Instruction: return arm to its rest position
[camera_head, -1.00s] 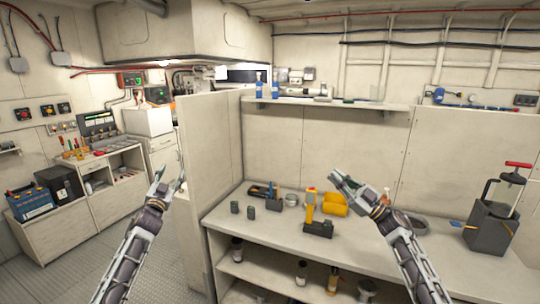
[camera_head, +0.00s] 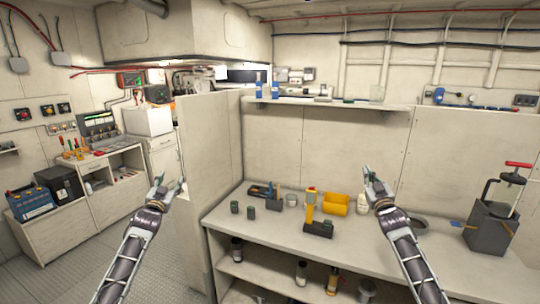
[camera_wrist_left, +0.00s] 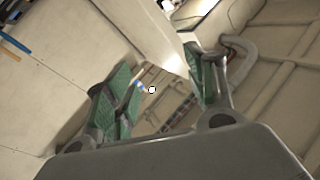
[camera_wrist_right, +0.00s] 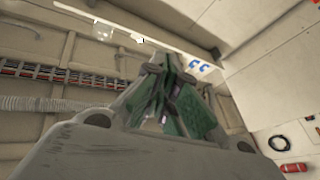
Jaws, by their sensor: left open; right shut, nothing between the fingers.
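My left gripper (camera_head: 169,186) is raised at the left, in front of the end of the partition wall. In the left wrist view its green-padded fingers (camera_wrist_left: 162,90) stand apart with nothing between them. My right gripper (camera_head: 373,179) is raised above the workbench (camera_head: 372,249), pointing up and slightly left. In the right wrist view its green fingers (camera_wrist_right: 168,88) are together and hold nothing.
On the bench are a yellow-black tool (camera_head: 313,212), a yellow bin (camera_head: 336,204), small dark containers (camera_head: 235,207) and a grey box with a red-handled pump (camera_head: 490,224). A shelf (camera_head: 330,103) runs above. Open floor (camera_head: 160,275) lies at the left.

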